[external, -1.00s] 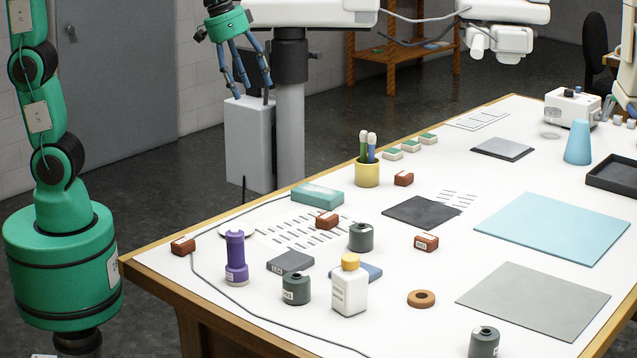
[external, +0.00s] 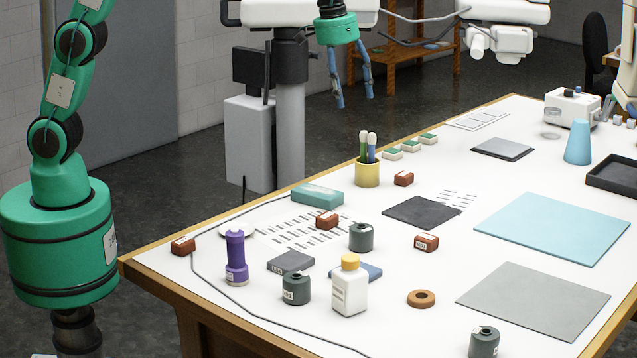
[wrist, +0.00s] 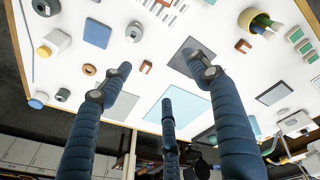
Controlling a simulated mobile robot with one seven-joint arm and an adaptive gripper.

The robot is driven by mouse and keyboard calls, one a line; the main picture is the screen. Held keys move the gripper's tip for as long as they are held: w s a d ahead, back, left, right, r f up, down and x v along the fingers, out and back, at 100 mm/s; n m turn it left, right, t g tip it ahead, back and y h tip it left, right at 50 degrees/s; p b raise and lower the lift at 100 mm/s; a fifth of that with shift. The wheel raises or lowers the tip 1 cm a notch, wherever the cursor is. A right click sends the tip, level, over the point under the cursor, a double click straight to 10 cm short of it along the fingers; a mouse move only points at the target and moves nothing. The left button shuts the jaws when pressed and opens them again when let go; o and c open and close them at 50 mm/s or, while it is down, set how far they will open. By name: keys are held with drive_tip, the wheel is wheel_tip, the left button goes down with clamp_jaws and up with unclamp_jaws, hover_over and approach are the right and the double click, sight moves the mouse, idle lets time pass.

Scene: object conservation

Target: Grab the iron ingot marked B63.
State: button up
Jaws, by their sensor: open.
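Several small blocks with pale labels lie on the white table, and I cannot read B63 on any of them. Reddish-brown blocks are at the left corner (external: 183,246), on the lined sheet (external: 327,221), by the yellow cup (external: 404,178) and near the middle (external: 427,243).
A purple bottle (external: 236,258), a white bottle (external: 350,288) and dark canisters (external: 296,289) (external: 361,238) crowd the left part. A yellow cup (external: 367,174) holds upright tools. A cable (external: 218,290) runs along the near-left edge. Flat blue (external: 552,227) and grey (external: 535,300) sheets lie right.

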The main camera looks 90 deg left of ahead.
drive_tip(key=w+d+f+n+g+p, duration=0.1)
drive_tip(key=w+d+f+p, duration=0.1)
drive_tip(key=w+d+f, duration=0.3)
drive_tip(key=w+f+n+p, duration=0.1)
drive_tip(key=w+f+p, duration=0.1)
drive_tip(key=w, duration=0.4)
drive_tip(key=n+g+p, duration=0.1)
drive_tip(key=p, duration=0.4)
hover_over(427, 237)
wheel_tip(427, 237, down, 12)
drive_tip(key=shift+w+a, duration=0.15)
drive_tip(key=shift+f, duration=0.2)
wheel_tip(427, 237, down, 8)
drive_tip(key=shift+f, duration=0.15)
drive_tip(key=shift+f, duration=0.1)
drive_tip(key=shift+s+f+p, duration=0.2)
drive_tip(key=shift+f+p, duration=0.2)
drive_tip(key=shift+f, duration=2.15)
